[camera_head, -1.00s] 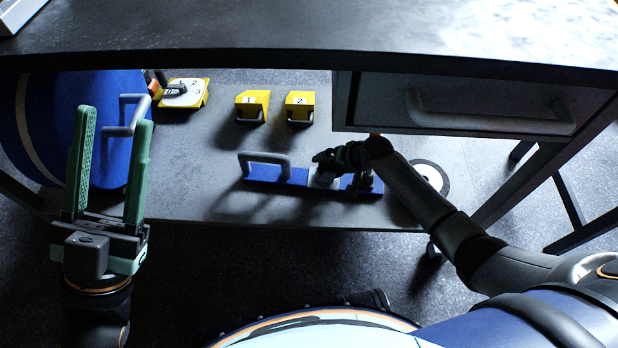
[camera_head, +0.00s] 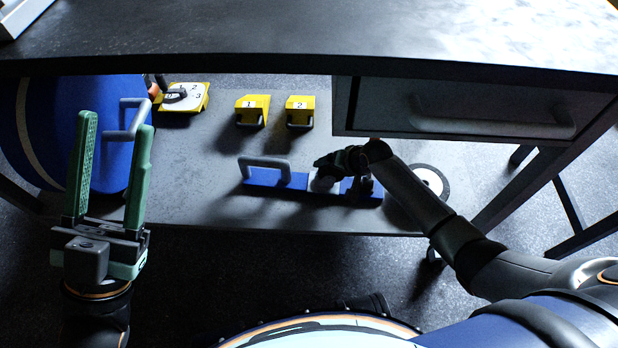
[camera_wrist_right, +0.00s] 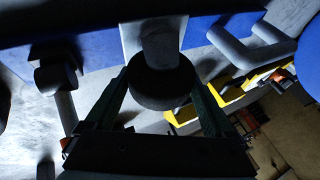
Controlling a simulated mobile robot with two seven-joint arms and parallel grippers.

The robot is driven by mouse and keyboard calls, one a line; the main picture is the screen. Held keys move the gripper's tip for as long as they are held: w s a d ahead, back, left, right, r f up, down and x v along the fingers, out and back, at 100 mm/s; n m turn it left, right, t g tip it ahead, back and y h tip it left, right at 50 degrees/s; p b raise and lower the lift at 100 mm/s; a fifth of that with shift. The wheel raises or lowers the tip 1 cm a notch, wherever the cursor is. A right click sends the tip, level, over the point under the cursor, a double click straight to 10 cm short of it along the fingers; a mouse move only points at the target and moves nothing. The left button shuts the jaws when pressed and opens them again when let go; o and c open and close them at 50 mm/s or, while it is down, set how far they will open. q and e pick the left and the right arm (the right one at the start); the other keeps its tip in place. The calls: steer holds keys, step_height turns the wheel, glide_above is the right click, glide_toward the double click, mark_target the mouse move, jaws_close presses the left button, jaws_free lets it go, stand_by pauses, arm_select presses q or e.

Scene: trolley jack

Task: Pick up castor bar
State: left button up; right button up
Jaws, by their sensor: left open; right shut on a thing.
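The castor bar, a long blue bar (camera_head: 262,177) with a grey handle at its left end and a grey block near its middle, lies on the grey shelf under the table. The blue bar (camera_wrist_right: 100,52) also crosses the top of the right wrist view. My right gripper (camera_head: 326,168) is over the grey block, partly hidden by its own wrist. In the right wrist view its fingers (camera_wrist_right: 160,82) are closed around a dark round knob standing on that block. My left gripper (camera_head: 116,122) is open and empty, upright at the left in front of a blue drum.
The table top and drawer (camera_head: 470,110) overhang the right arm. Yellow blocks marked 1 (camera_head: 252,110) and 2 (camera_head: 300,110) and a yellow plate (camera_head: 195,98) stand behind the bar. The blue drum (camera_head: 60,120) is at left, a black-and-white disc (camera_head: 432,182) at right.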

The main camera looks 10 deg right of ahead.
jaws_close()
steer(key=shift+w+a+r, duration=0.1)
steer(key=shift+w+r, duration=0.1)
steer(key=shift+r, duration=0.05)
steer(key=shift+r, duration=0.1)
